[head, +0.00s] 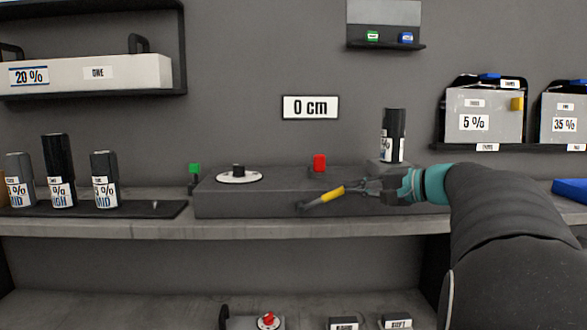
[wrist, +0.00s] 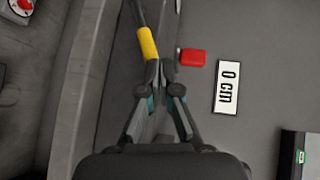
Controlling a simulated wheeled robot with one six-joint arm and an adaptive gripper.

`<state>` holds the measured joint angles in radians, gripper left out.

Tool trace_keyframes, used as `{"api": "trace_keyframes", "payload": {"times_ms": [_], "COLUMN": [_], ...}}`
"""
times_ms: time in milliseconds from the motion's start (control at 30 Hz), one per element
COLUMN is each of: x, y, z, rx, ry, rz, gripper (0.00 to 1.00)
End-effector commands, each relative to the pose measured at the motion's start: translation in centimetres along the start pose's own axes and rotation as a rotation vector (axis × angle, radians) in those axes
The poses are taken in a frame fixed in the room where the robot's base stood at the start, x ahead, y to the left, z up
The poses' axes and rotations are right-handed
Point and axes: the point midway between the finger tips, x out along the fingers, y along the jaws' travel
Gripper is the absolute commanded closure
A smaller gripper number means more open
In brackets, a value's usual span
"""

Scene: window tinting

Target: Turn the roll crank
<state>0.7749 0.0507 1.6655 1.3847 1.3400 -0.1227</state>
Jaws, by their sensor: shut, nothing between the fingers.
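The crank shows as a thin dark arm (head: 314,202) with a yellow grip (head: 333,193), in front of the dark grey console (head: 250,200) on the shelf. My gripper (head: 352,188) reaches in from the right, its fingers closed and its tips at the right end of the yellow grip. In the wrist view the yellow grip (wrist: 147,43) lies just beyond the closed fingertips (wrist: 158,66). I cannot tell whether they touch it. Nothing shows between the fingers. The roll itself is not clearly visible.
On the console are a white dial (head: 240,177) with a black knob and a red block (head: 319,163). A dark bottle (head: 393,135) stands behind my gripper. A "0 cm" sign (head: 310,107) hangs above. More bottles (head: 58,172) stand on a mat at left.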

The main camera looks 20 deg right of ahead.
Motion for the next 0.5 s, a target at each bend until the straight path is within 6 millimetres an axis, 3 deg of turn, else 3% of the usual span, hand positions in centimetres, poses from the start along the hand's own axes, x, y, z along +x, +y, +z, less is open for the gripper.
{"api": "trace_keyframes", "payload": {"times_ms": [33, 200, 333, 500], "x": [-1.3, -4.5, -5.1, -3.5], "y": [-0.4, -1.9, -2.3, -2.7], "z": [-2.5, -6.7, -7.7, -7.9], "rx": [0.014, 0.029, 0.029, 0.031], "ry": [0.027, 0.074, 0.086, 0.087], "rz": [-0.055, -0.184, -0.214, -0.214], "gripper": [1.0, 1.0, 1.0, 1.0]}}
